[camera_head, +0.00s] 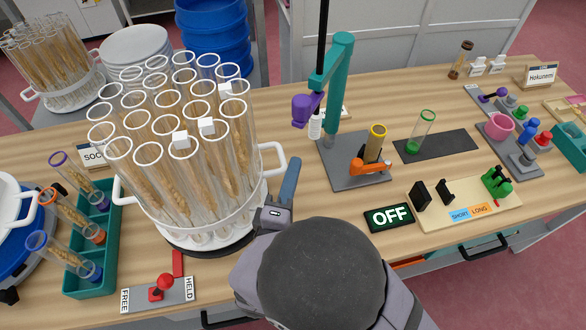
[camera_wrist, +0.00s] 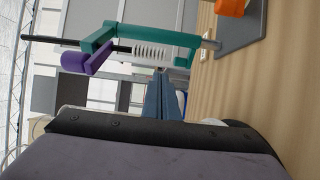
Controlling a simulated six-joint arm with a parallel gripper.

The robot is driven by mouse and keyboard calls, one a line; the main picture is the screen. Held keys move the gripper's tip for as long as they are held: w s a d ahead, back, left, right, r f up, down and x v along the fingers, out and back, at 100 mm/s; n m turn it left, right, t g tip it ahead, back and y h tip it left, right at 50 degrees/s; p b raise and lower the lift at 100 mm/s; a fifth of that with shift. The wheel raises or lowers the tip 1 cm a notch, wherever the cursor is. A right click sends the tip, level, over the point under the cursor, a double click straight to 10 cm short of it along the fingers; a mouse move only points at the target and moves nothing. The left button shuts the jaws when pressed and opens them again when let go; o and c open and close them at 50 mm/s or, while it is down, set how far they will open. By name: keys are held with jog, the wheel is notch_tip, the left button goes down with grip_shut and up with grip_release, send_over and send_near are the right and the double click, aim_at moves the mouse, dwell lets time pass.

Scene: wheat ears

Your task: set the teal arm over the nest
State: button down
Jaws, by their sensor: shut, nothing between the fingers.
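The teal arm (camera_head: 337,85) stands upright on a grey base plate (camera_head: 340,172), with a purple head (camera_head: 303,110) and a black rod at its top end. The head hangs over the plate's left side, apart from the orange holder (camera_head: 371,166); this looks like the nest. A yellow-rimmed tube (camera_head: 375,143) stands upright there. My gripper (camera_head: 289,180) is shut and empty, left of the plate and beside the large tube rack. In the wrist view the teal arm (camera_wrist: 165,37) and purple head (camera_wrist: 80,63) lie beyond my shut blue fingers (camera_wrist: 165,98), not touching.
A round white rack (camera_head: 200,225) of wheat tubes stands close left of my gripper. A switch panel with a red knob (camera_head: 162,285) is at the front left. An OFF display (camera_head: 390,216) and a wooden SHORT/LONG board (camera_head: 465,200) lie right. A green-rimmed tube (camera_head: 420,130) stands on a dark mat.

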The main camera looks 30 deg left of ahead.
jog(key=p+x, duration=0.1)
jog(key=x, duration=0.7)
dwell(0.4)
jog(key=w+d+n+g+y+b, duration=0.7)
jog(key=w+d+n+g+y, duration=0.5)
jog(key=w+d, duration=0.3)
jog(key=shift+w+d+g, duration=0.2)
jog(key=shift+d+g, duration=0.7)
jog(key=shift+d, duration=0.05)
dwell(0.5)
